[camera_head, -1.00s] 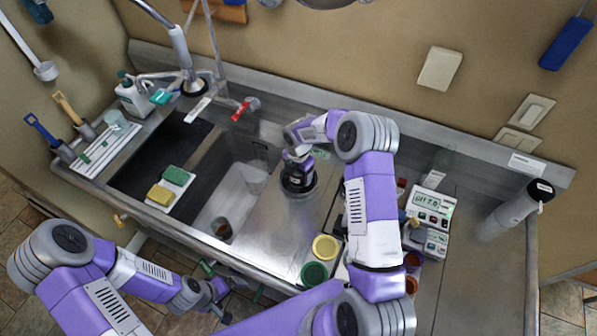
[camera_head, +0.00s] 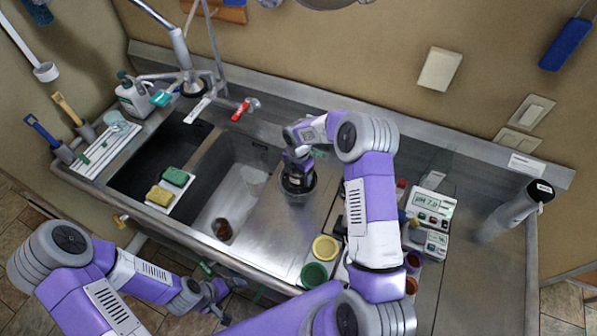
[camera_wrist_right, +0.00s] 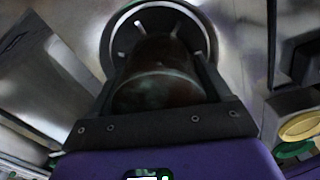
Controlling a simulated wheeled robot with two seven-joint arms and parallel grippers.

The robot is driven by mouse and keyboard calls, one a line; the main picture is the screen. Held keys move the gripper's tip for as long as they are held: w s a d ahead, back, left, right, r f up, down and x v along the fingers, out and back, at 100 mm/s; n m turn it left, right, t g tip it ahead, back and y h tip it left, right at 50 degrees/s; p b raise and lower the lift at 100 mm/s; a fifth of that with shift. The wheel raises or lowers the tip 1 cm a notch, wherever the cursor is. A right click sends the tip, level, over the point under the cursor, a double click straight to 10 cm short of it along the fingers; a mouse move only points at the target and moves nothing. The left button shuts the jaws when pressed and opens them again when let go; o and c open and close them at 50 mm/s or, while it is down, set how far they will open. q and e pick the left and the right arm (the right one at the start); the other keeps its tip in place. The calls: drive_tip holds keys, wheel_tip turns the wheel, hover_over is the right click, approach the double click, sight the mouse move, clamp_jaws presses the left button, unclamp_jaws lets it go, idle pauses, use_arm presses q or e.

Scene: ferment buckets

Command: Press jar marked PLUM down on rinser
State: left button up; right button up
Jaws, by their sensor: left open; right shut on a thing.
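My right gripper (camera_head: 298,172) is shut on a dark, brownish glass jar (camera_wrist_right: 158,92). It holds the jar over the round rinser on the steel drainboard to the right of the sink. In the right wrist view, the jar lies between the fingers, and the rinser's pale ring with spokes (camera_wrist_right: 122,30) shows just beyond it. I cannot tell whether the jar touches the rinser. No PLUM marking can be read on it. My left gripper (camera_head: 215,296) is open and empty, low in front of the counter.
The sink (camera_head: 228,190) lies left of the rinser, with a small brown vessel (camera_head: 222,230) in it. Yellow (camera_head: 325,247) and green (camera_head: 314,274) round lids lie near the front edge. A pH meter (camera_head: 432,205) stands right of my right arm.

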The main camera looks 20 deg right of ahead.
drive_tip(key=shift+r+p, duration=2.4)
drive_tip(key=shift+r, duration=1.65)
